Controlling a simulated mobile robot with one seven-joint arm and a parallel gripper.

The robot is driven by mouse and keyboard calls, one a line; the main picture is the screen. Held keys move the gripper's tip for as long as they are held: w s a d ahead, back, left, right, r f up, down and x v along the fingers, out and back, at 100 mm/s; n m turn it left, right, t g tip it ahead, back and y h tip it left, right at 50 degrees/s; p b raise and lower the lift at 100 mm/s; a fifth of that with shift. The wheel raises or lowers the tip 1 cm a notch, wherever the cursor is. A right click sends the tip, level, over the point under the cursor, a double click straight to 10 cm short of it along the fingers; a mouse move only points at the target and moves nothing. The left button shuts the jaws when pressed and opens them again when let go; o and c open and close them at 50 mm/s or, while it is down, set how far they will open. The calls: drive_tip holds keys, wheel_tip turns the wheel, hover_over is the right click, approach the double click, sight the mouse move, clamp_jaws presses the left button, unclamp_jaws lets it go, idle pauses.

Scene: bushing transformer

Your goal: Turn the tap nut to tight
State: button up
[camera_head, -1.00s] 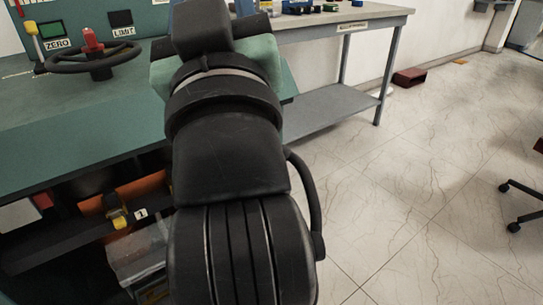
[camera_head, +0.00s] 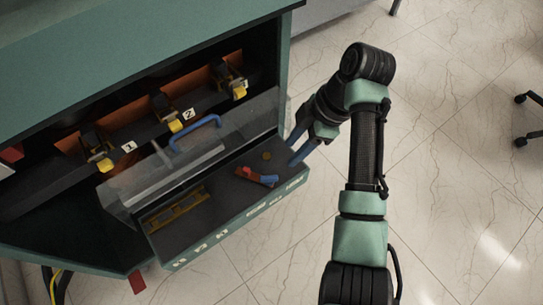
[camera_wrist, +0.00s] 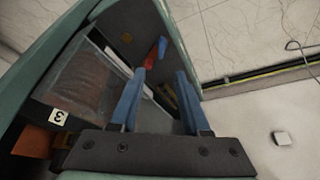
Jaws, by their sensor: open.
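Inside the green cabinet (camera_head: 150,50), several yellow fittings sit in a row on dark clamps with orange backing. One fitting (camera_head: 105,165) is near label 1, another (camera_head: 175,125) near label 2, and a third (camera_head: 239,92) is farther right. I cannot tell which one is the tap nut. My gripper (camera_head: 291,150) is open and empty at the right end of the shelf below them, its blue fingers pointing left. In the wrist view, my spread fingers (camera_wrist: 160,75) point over the shelf, with label 3 (camera_wrist: 59,118) to the left.
A clear cover (camera_head: 150,180) with a blue handle (camera_head: 195,135) stands between the shelf and the fittings. On the shelf (camera_head: 215,228) lie a red-and-blue item (camera_head: 255,176), a yellow bar-like item (camera_head: 175,208) and a small round yellow piece (camera_head: 267,155). Tiled floor is open at right.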

sight(269, 178)
drive_tip(key=b+x, duration=0.5)
drive_tip(key=x, duration=0.7)
drive_tip(key=shift+s+a+f+b, duration=0.1)
drive_tip(key=shift+s+f+b, duration=0.05)
drive_tip(key=shift+f+b, duration=0.15)
drive_tip(key=shift+r, duration=0.1)
clamp_jaws()
